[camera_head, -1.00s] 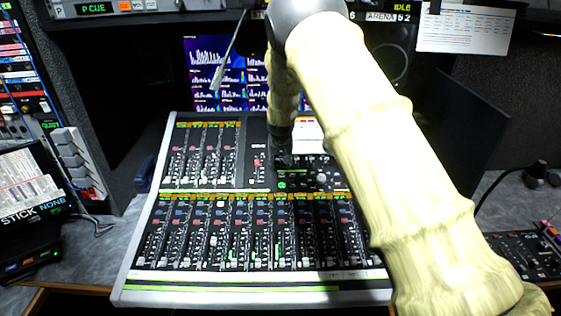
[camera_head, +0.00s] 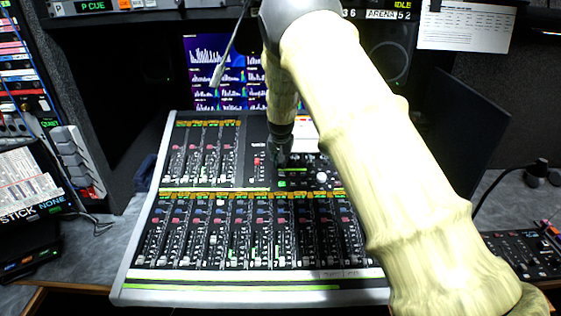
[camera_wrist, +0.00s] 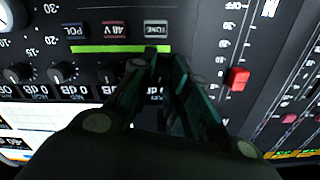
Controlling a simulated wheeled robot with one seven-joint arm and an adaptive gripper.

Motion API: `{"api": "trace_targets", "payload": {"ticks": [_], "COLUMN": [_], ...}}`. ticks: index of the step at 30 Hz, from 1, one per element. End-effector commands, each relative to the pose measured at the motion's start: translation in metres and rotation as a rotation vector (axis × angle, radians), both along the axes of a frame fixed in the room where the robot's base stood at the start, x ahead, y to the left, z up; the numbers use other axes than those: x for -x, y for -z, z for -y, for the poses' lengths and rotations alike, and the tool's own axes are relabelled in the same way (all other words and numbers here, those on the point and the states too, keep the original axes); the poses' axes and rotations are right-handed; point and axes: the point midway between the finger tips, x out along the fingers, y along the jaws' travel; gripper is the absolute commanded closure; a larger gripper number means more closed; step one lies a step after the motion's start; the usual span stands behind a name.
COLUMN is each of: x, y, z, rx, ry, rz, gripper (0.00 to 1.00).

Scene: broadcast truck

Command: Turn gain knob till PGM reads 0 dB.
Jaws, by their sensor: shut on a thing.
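The mixing console (camera_head: 240,297) fills the middle of the head view, its face covered in channel strips. My gripper (camera_head: 282,164) reaches down onto its upper right section, beside a small green display (camera_head: 294,170). In the wrist view my gripper (camera_wrist: 158,62) has its dark fingers closed together over the panel, just below the TONE button (camera_wrist: 156,28) and at the end of a green strip (camera_wrist: 105,48). It is shut on what seems to be the gain knob, which the fingers hide. I cannot read a PGM level in either view.
Neighbouring dark knobs (camera_wrist: 63,72) with 0 dB labels sit left of the fingers in the wrist view. A red fader cap (camera_wrist: 237,79) stands at right. Blue meter screens (camera_head: 205,68) stand behind the console. A thin microphone-like stalk (camera_head: 226,60) hangs near my arm.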

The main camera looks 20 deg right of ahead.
Motion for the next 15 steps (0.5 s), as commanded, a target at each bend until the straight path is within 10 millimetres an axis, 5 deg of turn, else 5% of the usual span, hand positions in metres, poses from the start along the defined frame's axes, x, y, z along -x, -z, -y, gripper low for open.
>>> {"api": "trace_targets", "payload": {"ticks": [15], "x": [0.0002], "y": [-0.0008], "z": [0.0014], "rx": [-0.178], "ry": [0.438], "rz": [0.054], "gripper": [1.0]}}
